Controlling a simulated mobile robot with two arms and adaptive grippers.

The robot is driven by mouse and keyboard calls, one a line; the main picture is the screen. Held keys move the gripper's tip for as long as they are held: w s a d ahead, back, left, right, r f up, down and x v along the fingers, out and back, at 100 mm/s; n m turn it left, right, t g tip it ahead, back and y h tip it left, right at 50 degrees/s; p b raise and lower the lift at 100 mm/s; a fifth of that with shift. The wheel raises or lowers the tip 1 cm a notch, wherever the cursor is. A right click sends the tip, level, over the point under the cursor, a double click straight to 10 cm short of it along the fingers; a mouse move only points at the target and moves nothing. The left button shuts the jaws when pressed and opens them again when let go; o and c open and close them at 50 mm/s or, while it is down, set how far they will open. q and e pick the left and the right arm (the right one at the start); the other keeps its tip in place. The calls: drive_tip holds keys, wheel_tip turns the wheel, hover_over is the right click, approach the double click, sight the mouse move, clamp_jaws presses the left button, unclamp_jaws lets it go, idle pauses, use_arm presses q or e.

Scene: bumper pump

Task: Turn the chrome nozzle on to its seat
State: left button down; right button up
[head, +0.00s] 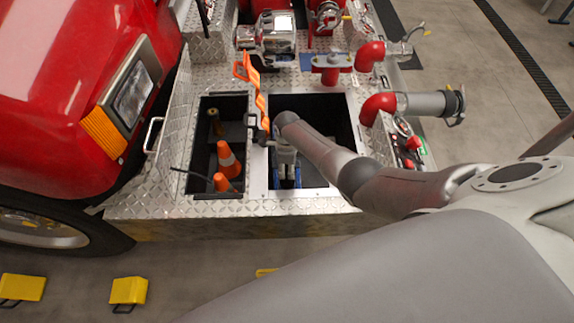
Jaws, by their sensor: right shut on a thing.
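My right gripper (286,176) points down into the right-hand well (332,104) of the diamond-plate bumper. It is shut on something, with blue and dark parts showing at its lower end. The arm and gripper body cover what it grips, so I cannot make out its shape or whether it is the nozzle. A chrome fitting (400,47) shows on the red elbow at the back right. I cannot tell whether it is the task's nozzle, and I cannot pick out a seat. My left gripper is not in view.
The left-hand well (205,186) holds orange cones (228,160). An orange strap (256,85) lies beside the wells. A red elbow with a grey pipe (425,104) stands right of the right-hand well. The red truck body (60,60) bounds the left. Yellow blocks (128,290) lie on the floor.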

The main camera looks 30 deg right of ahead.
drive_tip(key=o, duration=1.2)
drive_tip(key=shift+r, duration=0.1)
drive_tip(key=o, duration=0.4)
wheel_tip(320, 180, up, 3)
drive_tip(key=p, duration=0.2)
drive_tip(key=shift+p, duration=0.3)
drive_tip(key=shift+r, duration=2)
